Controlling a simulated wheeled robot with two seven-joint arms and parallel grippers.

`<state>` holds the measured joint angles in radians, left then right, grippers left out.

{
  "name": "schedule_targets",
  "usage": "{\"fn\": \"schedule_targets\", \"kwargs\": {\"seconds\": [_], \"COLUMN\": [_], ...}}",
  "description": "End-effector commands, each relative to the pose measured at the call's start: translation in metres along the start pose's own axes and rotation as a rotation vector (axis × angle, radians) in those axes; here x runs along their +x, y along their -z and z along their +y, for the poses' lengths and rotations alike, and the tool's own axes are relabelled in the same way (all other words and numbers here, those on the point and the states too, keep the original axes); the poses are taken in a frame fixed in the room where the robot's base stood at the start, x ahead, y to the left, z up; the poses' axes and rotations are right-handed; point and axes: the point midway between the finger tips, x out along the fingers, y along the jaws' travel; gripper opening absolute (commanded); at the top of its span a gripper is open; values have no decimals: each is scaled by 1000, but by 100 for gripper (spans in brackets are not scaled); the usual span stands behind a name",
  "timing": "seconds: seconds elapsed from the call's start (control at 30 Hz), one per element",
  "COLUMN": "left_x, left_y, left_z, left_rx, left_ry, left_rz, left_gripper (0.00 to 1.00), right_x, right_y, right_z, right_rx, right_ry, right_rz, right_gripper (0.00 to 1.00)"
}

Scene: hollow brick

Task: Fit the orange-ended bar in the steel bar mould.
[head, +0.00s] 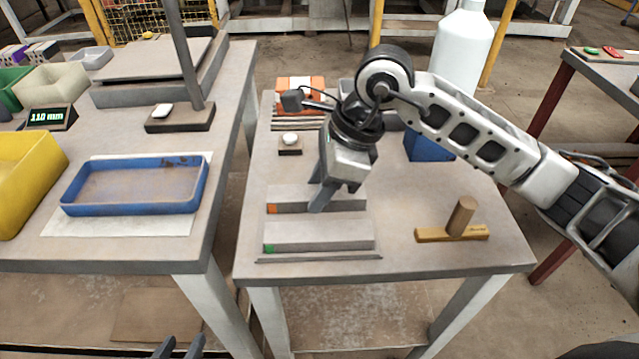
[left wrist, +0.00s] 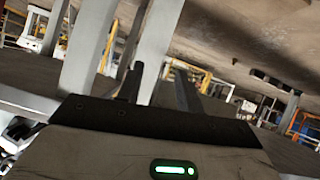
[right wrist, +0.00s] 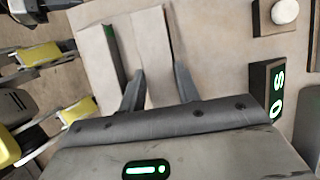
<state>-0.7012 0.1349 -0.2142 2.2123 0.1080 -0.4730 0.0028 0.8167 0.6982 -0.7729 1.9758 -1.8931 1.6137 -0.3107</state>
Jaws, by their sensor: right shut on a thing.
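The orange-ended bar (head: 288,208) is a pale grey steel block with an orange mark at its left end, lying across the near table. My right gripper (head: 326,200) reaches down over its middle. In the right wrist view its fingers (right wrist: 160,88) are shut on the bar (right wrist: 153,45), one on each side. A similar green-ended block (head: 318,235) lies parallel in front, apart from it, above a thin grey plate edge (head: 320,258). I cannot tell which part is the steel bar mould. My left gripper (head: 180,347) is open and empty at the bottom; its fingers also show apart in the left wrist view (left wrist: 158,88).
A wooden mallet (head: 455,228) lies to the right. A white button on a dark pad (head: 290,150), a blue box (head: 425,147) and an orange-white stack (head: 300,85) stand behind. The left table holds a blue tray (head: 75,208) and a yellow bin (head: 30,185). A gap separates the tables.

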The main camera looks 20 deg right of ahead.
Motion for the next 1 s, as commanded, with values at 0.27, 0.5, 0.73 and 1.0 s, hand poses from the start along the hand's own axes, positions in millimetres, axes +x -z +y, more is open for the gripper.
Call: {"fn": "schedule_targets", "kwargs": {"seconds": [0.27,0.5,0.73,1.0], "left_x": [0,0,-8,-8], "left_y": [0,0,15,16], "left_z": [0,0,3,3], "left_rx": [0,1,15,12], "left_ry": [0,1,-4,-4], "left_rz": [1,1,30,24], "left_gripper": [36,36,36,36], "right_x": [0,1,-25,-92], "right_y": [0,1,0,0], "right_z": [0,0,-2,-1], "right_rx": [0,0,-1,0], "right_ry": [1,-1,7,7], "right_rz": [-1,1,-1,-1], "right_gripper": [58,58,58,58]}}
